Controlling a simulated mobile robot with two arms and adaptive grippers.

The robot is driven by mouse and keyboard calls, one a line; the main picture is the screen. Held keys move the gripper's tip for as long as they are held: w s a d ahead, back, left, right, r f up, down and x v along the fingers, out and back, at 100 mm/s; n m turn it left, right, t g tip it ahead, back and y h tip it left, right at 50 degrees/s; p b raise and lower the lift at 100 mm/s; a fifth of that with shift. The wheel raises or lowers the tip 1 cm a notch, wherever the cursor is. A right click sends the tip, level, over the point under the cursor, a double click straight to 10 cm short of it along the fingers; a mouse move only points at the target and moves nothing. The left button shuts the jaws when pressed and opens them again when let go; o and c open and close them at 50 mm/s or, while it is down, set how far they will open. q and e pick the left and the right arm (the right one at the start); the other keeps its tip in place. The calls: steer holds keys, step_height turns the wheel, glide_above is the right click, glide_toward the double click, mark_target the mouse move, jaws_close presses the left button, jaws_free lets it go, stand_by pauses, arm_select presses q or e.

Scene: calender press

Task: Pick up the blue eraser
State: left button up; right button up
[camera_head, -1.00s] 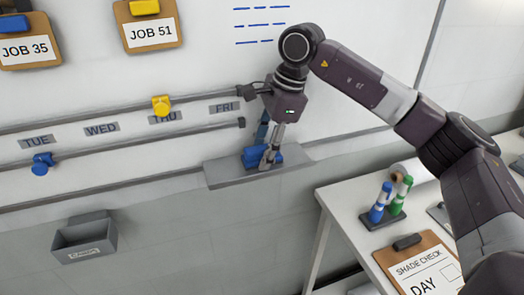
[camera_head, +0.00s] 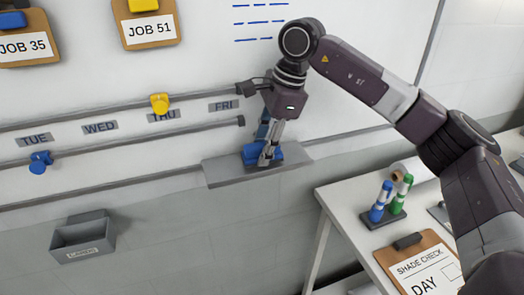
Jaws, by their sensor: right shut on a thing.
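The blue eraser (camera_head: 251,153) sits on the grey ledge (camera_head: 222,173) at the foot of the whiteboard. My right gripper (camera_head: 266,157) reaches down to it from above and is shut on it, with a finger in front that hides part of the eraser. The eraser appears to be still at the ledge; I cannot tell whether it touches it. My left gripper is not in view.
Two rails with a yellow clip (camera_head: 160,103) and a blue clip (camera_head: 41,162) run left of my gripper. A grey bin (camera_head: 83,238) hangs at lower left. A white table (camera_head: 345,214) at right holds markers (camera_head: 380,202) and a clipboard (camera_head: 422,265).

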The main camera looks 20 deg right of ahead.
mark_target(256, 145)
steer(key=r, duration=0.2)
steer(key=r+b, duration=0.1)
steer(key=r, duration=0.1)
steer(key=r+b, duration=0.1)
steer(key=r, duration=0.1)
steer(key=shift+s+r, duration=0.15)
steer(key=shift+s, duration=0.1)
steer(key=s+b, duration=0.6)
steer(key=s, duration=1.3)
steer(key=shift+s+d, duration=0.15)
steer(key=shift+d, duration=0.15)
